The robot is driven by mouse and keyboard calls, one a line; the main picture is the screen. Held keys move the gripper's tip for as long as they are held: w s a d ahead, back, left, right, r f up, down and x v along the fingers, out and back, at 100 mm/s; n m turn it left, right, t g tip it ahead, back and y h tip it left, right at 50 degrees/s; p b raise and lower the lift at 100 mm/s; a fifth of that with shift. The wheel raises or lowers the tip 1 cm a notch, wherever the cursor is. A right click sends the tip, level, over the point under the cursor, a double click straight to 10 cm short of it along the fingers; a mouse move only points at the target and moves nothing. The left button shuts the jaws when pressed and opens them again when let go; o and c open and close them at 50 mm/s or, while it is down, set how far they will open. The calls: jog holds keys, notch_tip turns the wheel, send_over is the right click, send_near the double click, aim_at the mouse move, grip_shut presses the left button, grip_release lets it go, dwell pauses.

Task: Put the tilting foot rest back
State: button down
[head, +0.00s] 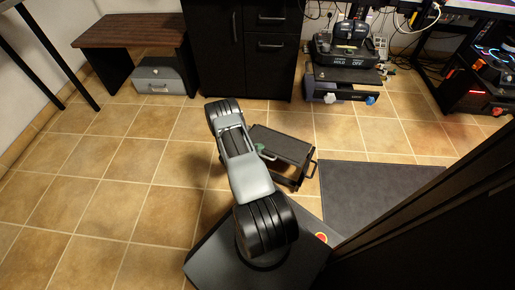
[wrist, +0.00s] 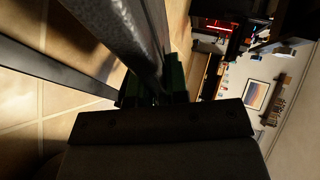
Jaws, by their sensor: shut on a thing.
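The tilting foot rest (head: 285,148) is a dark, flat-topped piece with a tubular frame. It stands on the tiles just in front of my base, beside the dark mat, and its top looks slanted. My gripper (head: 264,152) is at the foot rest's left edge, partly hidden by my arm. In the wrist view, the green fingers of my gripper (wrist: 152,88) are closed around a grey metal bar of the foot rest (wrist: 125,32). Where its far legs touch the floor is hard to tell.
A dark floor mat (head: 378,195) lies to the right. A black cabinet (head: 240,50) stands behind, with a wooden bench (head: 132,32) at its left. A low drawer unit with a device (head: 343,75) stands back right. The tiles at left are clear.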

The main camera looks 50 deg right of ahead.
jog(key=f, duration=0.1)
jog(key=s+f+b, duration=0.1)
jog(key=f, duration=0.1)
jog(key=f+b, duration=0.1)
jog(key=shift+s+d+f, duration=0.15)
jog(key=shift+d+f, duration=0.1)
jog(key=c, duration=1.6)
grip_release()
jog(key=shift+f, duration=0.2)
jog(key=o, duration=0.5)
jog(key=shift+r, duration=0.1)
